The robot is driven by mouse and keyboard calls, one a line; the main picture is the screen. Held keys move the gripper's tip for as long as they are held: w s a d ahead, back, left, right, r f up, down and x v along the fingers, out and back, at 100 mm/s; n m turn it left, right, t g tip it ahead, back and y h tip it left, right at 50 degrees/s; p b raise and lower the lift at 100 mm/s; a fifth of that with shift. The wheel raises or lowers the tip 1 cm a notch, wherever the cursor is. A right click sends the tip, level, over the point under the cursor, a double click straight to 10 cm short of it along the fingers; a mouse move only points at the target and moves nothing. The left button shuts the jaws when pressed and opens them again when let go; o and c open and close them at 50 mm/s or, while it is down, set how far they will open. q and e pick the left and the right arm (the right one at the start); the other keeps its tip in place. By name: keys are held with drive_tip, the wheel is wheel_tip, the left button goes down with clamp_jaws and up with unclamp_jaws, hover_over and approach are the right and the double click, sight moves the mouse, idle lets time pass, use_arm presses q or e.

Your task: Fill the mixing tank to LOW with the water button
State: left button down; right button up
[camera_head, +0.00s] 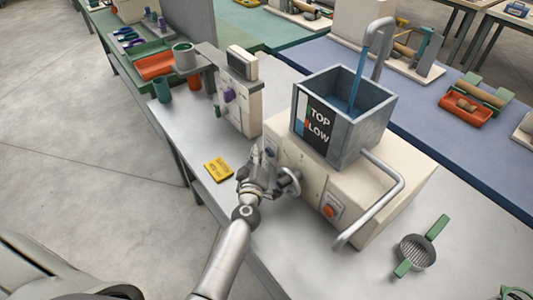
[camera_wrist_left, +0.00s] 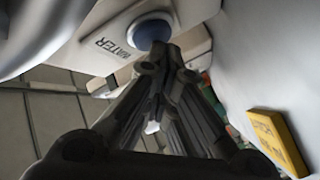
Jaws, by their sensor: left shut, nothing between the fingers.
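The grey square mixing tank (camera_head: 372,136) sits on top of a cream machine box (camera_head: 385,195). A blue stream of water (camera_head: 357,85) falls into it from a bent spout (camera_head: 375,45). Its front panel (camera_head: 314,122) reads TOP and LOW beside a narrow gauge strip, too small to read surely. My left gripper (camera_head: 259,158) is shut and empty, its tips at the box's front. In the left wrist view the blue water button (camera_wrist_left: 150,29), labelled WATER, is right at the fingertips (camera_wrist_left: 160,52), which seem to touch it.
An orange button (camera_head: 330,210) and a bent pipe handle (camera_head: 385,205) are on the box's front right. A yellow card (camera_head: 218,170) lies left of my gripper. A green-handled strainer (camera_head: 417,252) lies at right. A cream device (camera_head: 238,100) stands behind left.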

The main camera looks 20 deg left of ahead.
use_arm(q)
drive_tip(key=shift+s, duration=0.1)
idle(0.7)
drive_tip(key=shift+s+a, duration=0.4)
drive_tip(key=shift+s, duration=0.25)
drive_tip(key=shift+s+a+p, duration=0.2)
drive_tip(key=shift+s+p, duration=0.1)
drive_tip(key=shift+p, duration=0.05)
drive_tip(key=shift+s+a, duration=0.55)
drive_tip(key=shift+s, duration=0.4)
drive_tip(key=shift+s+a, duration=0.55)
drive_tip(key=shift+s, duration=0.35)
drive_tip(key=shift+f, duration=0.1)
